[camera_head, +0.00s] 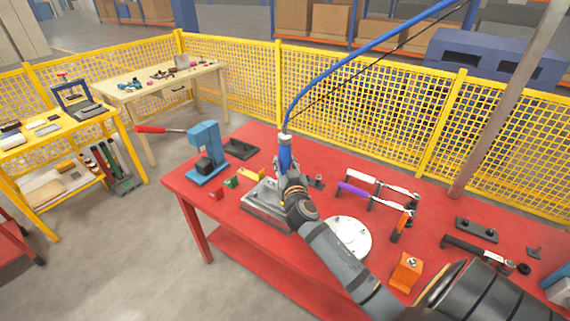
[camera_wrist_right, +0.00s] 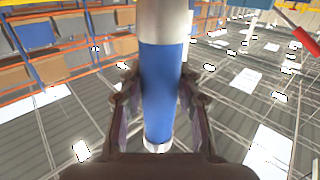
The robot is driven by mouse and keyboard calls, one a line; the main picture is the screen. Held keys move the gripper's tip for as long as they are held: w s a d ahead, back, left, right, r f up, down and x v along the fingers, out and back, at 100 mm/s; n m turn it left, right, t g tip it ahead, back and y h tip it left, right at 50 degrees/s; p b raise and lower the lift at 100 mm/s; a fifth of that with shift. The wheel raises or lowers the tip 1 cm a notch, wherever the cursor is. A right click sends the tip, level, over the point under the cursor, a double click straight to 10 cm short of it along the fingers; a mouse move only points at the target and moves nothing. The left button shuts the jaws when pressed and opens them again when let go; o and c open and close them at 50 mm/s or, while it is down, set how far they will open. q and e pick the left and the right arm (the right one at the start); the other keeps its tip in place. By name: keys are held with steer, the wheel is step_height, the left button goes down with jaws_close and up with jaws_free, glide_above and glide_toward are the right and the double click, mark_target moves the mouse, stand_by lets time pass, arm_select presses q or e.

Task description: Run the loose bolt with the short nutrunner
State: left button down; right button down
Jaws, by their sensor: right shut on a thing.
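The short nutrunner (camera_head: 285,152) is a blue cylinder with a pale metal top, and a blue hose rises from it. My right gripper (camera_head: 286,172) is shut around its body and holds it roughly upright over the grey metal block (camera_head: 258,212) on the red table. In the right wrist view the nutrunner's blue body (camera_wrist_right: 158,88) stands between both fingers (camera_wrist_right: 158,110). The nutrunner's lower end and any bolt under it are hidden by the gripper and arm in the head view. I cannot tell whether the tool touches the block. My left gripper is not in view.
On the red table (camera_head: 220,220) stand a blue press (camera_head: 207,150), a white round plate (camera_head: 348,238), torque wrenches (camera_head: 380,188), an orange block (camera_head: 406,271) and a dark wrench (camera_head: 480,250). Yellow mesh fencing (camera_head: 355,125) runs behind. The blue hose (camera_head: 330,65) arches up to the right.

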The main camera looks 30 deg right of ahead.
steer(key=shift+s+f+b, duration=0.1)
steer(key=shift+f+b, duration=2.15)
steer(key=shift+b, duration=0.3)
stand_by(1.6)
steer(key=shift+r, duration=0.1)
stand_by(1.2)
steer(key=shift+r+p, duration=0.8)
steer(key=shift+r, duration=0.05)
steer(key=shift+r+p, duration=1.25)
steer(key=shift+r, duration=0.5)
